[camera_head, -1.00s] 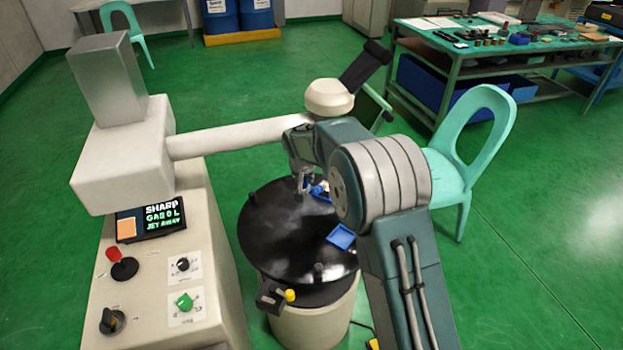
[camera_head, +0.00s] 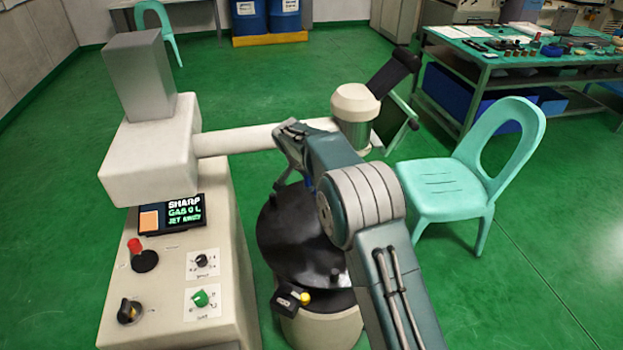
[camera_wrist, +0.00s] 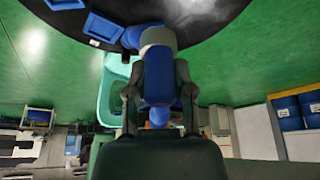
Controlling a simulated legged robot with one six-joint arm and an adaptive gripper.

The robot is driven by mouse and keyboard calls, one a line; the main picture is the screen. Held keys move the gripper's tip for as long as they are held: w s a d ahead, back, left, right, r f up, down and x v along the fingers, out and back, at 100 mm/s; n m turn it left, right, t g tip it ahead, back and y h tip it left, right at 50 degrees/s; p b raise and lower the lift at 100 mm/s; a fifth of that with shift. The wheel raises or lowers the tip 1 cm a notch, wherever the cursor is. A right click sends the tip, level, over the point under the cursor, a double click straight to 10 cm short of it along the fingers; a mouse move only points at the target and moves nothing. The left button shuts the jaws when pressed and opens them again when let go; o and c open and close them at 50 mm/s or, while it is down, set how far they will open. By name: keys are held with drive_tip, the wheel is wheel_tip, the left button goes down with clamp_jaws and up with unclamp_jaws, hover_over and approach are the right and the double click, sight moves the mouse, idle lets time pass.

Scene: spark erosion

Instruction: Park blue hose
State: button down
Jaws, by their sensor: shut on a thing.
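The blue hose (camera_wrist: 160,88) fills the middle of the wrist view. It is a thick blue piece with a pale grey band and a curved blue end. My gripper (camera_wrist: 160,75) is shut on it, with a dark finger on either side. The hose is close to the round black tabletop (camera_wrist: 215,25) in that view; I cannot tell whether they touch. In the head view my arm hides most of the gripper and hose; only a speck of blue shows under the wrist.
Two blue square trays sit on the black top, one nearer (camera_wrist: 103,28). The beige machine (camera_head: 165,270) stands left of the top, with its pale boom (camera_head: 265,138) above it. A turquoise chair (camera_head: 450,190) and a green workbench (camera_head: 490,75) stand right.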

drive_tip(key=shift+a+f, duration=0.1)
drive_tip(key=shift+f, duration=0.05)
drive_tip(key=shift+c, duration=2.2)
unclamp_jaws()
drive_tip(key=shift+s+r, duration=0.1)
drive_tip(key=shift+r, duration=0.3)
drive_tip(key=v, duration=1.1)
drive_tip(key=shift+a+r, duration=0.1)
drive_tip(key=shift+a, duration=0.05)
